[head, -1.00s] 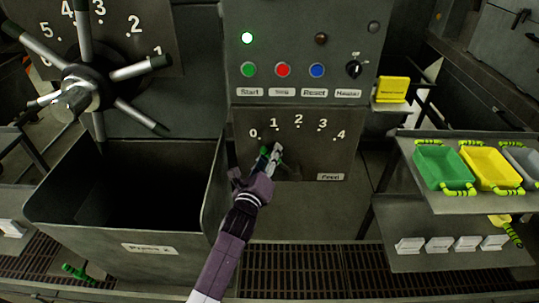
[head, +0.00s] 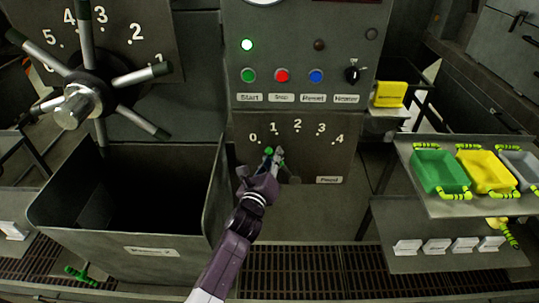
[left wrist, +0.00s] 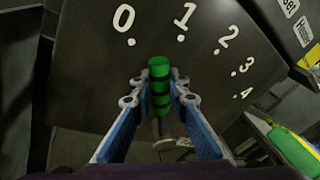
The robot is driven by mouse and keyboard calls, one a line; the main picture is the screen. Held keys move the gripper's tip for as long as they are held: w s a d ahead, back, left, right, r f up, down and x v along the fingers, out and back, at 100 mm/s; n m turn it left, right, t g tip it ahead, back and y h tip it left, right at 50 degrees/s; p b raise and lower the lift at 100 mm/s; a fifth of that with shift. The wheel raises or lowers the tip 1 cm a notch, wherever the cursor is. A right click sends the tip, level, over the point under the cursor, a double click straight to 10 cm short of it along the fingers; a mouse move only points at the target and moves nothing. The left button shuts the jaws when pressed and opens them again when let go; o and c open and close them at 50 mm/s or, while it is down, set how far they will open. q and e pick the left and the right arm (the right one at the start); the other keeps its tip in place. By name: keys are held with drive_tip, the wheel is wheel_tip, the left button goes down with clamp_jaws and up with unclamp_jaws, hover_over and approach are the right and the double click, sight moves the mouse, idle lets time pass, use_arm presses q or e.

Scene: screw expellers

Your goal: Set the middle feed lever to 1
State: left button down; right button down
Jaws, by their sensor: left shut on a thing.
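The feed lever, with a green-banded handle (left wrist: 159,90), stands out from the panel below the white number scale (head: 297,129), which runs 0 to 4. It also shows in the head view as a small green tip (head: 269,151). In the left wrist view the tip lies between the 0 and 1 dots. My left gripper (head: 275,157) is at the lever. In the left wrist view its two blue-padded fingers (left wrist: 159,104) stand on either side of the handle, shut on it. My wrist hides part of the lever in the head view. My right gripper is out of view.
Above the scale is a button panel (head: 303,97) with a lit green lamp. A large spoked wheel (head: 78,105) and an open dark bin (head: 50,222) stand to the left. A shelf at right holds green (head: 438,170) and yellow (head: 486,171) trays.

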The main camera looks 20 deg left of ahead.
use_arm(q)
drive_tip(key=shift+w+d+r+m+g+p, duration=0.2)
drive_tip(key=shift+d+r+m+g+p, duration=0.1)
drive_tip(key=shift+d+r+m+p, duration=0.45)
drive_tip(key=shift+w+d+f+m+p, duration=0.1)
drive_tip(key=shift+d+m+p, duration=0.2)
drive_tip(key=shift+d+m, duration=0.15)
drive_tip(key=c, duration=1.8)
unclamp_jaws()
drive_tip(key=shift+c, duration=0.2)
drive_tip(key=shift+s, duration=0.35)
drive_tip(key=s+r, duration=0.1)
drive_tip(key=s, duration=1)
drive_tip(key=shift+s+d, duration=0.15)
